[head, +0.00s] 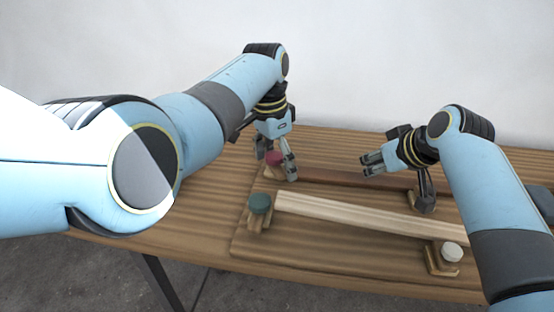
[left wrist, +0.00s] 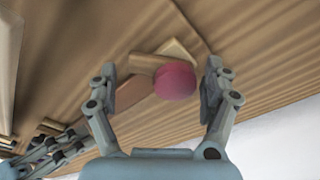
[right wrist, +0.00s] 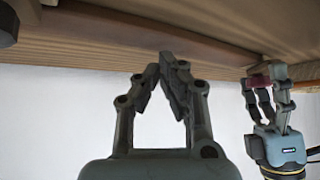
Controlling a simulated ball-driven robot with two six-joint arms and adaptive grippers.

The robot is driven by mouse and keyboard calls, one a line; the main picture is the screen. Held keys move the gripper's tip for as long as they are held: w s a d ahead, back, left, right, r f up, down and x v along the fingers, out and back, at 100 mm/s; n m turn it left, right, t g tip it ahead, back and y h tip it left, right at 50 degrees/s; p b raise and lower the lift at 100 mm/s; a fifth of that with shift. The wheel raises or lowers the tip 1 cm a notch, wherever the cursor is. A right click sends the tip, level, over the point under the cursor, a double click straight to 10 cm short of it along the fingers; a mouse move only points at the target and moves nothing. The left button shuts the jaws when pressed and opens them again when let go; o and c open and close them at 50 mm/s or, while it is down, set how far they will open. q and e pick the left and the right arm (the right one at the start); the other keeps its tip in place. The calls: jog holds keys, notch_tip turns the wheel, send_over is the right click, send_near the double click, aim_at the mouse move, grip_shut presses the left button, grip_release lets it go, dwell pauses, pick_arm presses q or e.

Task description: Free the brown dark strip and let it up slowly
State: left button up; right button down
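The brown dark strip (head: 335,177) lies along the back of the board, bowed in the right wrist view (right wrist: 165,32). Its left end, in the left wrist view (left wrist: 134,92), is by a wooden clip with a pink-red knob (left wrist: 175,80). The knob (head: 273,158) is partly behind my left gripper (head: 278,166). My left gripper (left wrist: 162,80) is open, its fingers on either side of the knob. I cannot tell whether they touch it. My right gripper (head: 370,164) is shut and empty above the strip; its fingertips meet in the right wrist view (right wrist: 161,66).
A pale strip (head: 350,212) runs in front, with a green-knobbed clip (head: 259,203) at its left and a white-knobbed clip (head: 452,252) at its right. A dark-knobbed clip (head: 424,202) stands below my right wrist. The table's left front (head: 180,220) is clear.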

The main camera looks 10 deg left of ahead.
pick_arm(q)
jog(key=c, duration=0.9)
pick_arm(e)
jog(key=shift+f, duration=0.15)
jog(key=shift+f, duration=0.5)
pick_arm(q)
jog(key=shift+s+a+m, duration=0.1)
jog(key=shift+a+m, duration=0.05)
jog(key=shift+m, duration=1.25)
pick_arm(e)
jog(key=shift+f, duration=0.1)
pick_arm(q)
jog(key=shift+a+m+g, duration=0.15)
jog(key=shift+m+g, duration=0.05)
jog(key=shift+m, duration=0.85)
jog(key=shift+a+m+g, duration=0.15)
jog(key=shift+m+g, duration=0.05)
jog(key=shift+m, duration=0.85)
jog(key=o, duration=1.3)
jog(key=shift+s, duration=0.1)
jog(key=shift+c, duration=0.2)
pick_arm(e)
jog(key=shift+s, duration=0.15)
